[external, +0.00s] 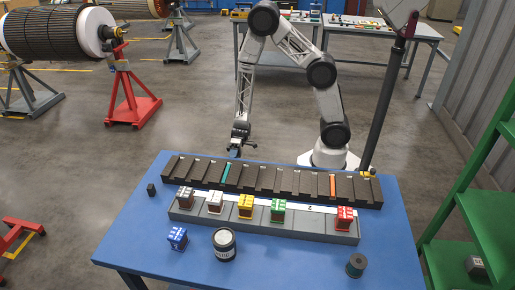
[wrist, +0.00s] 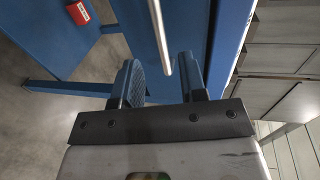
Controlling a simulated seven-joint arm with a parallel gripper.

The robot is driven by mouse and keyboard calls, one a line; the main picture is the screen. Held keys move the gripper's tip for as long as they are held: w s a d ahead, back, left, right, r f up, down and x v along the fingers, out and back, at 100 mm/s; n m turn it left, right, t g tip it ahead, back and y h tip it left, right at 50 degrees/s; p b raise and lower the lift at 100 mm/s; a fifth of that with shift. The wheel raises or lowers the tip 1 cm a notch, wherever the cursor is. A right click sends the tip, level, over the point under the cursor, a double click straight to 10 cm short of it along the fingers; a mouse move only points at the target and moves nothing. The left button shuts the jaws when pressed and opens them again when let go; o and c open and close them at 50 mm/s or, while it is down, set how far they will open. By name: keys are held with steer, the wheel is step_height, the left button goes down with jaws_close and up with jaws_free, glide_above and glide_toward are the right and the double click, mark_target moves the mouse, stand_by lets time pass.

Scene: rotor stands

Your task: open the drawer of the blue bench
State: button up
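The blue bench (external: 300,268) fills the front of the external view. Its drawer front is hidden there, on the far side or under the top. In the wrist view a long silver bar handle (wrist: 158,32) runs along a blue panel of the bench (wrist: 187,28). My gripper (external: 237,150) hangs at the bench's far edge, left of my base. In the wrist view my gripper (wrist: 157,78) is open, its two dark fingers apart. The handle's near end appears between the fingertips, with visible gaps on both sides; I cannot tell the depth.
On the bench lie a dark slotted rack (external: 270,183) and a grey tray (external: 262,227) with several coloured blocks. A blue block (external: 177,238), a dark jar (external: 224,244) and a spool (external: 356,265) stand in front. A green shelf (external: 475,210) stands at right.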

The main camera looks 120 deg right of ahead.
steer(key=shift+w+a, duration=0.1)
steer(key=shift+x, duration=3.8)
jaws_close()
